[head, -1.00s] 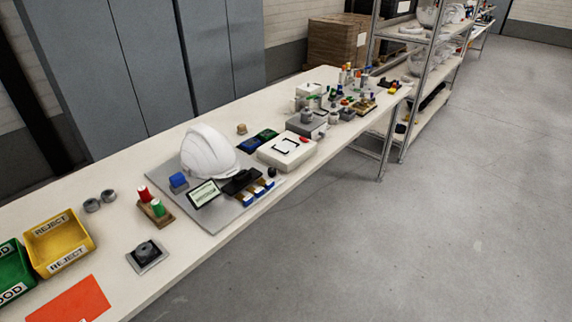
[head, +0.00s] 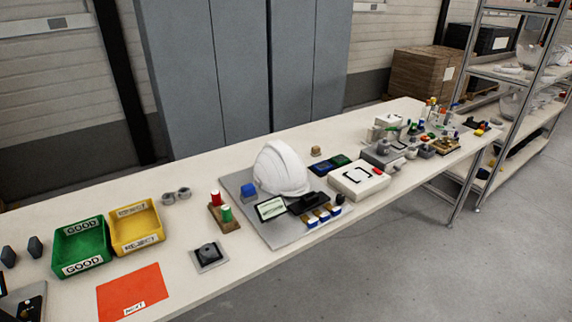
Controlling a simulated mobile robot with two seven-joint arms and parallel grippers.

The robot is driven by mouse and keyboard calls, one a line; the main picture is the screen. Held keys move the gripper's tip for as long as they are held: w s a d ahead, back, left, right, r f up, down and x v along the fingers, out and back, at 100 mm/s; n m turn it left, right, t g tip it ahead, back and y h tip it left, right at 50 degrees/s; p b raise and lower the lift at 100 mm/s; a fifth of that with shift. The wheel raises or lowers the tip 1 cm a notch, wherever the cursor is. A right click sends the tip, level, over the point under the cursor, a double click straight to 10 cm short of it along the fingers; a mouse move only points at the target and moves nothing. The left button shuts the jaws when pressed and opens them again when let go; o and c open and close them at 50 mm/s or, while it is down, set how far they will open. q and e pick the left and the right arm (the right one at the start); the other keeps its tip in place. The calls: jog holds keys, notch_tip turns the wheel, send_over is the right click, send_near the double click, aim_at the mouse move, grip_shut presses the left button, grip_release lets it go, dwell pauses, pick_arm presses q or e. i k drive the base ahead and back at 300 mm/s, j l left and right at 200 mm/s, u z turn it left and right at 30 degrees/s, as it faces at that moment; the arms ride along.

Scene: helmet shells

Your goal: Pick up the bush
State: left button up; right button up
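I cannot tell for certain which thing is the bush. A small tan, brass-like cylinder (head: 316,151) stands on the table behind the white helmet shell (head: 280,170). Two grey ring-shaped pieces (head: 176,196) lie side by side behind the yellow bin. A dark round piece sits on a small square plate (head: 208,256) near the table's front edge. Neither of my grippers shows in the head view.
A green GOOD bin (head: 82,248) and a yellow REJECT bin (head: 136,227) stand at the left, behind a red sheet (head: 133,291). A grey board (head: 275,230) bears the helmet. Crowded parts fill the table's far right end, near a metal shelf (head: 510,130). Floor (head: 390,270) in front is clear.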

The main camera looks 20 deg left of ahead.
aim_at(207, 251)
jog(key=k+j+z, duration=0.2)
jog(key=j, duration=0.25)
jog(key=k+j+z, duration=0.2)
jog(key=j, duration=0.25)
jog(key=k+j+z, duration=0.2)
jog(key=j, duration=0.2)
jog(key=i, duration=0.45)
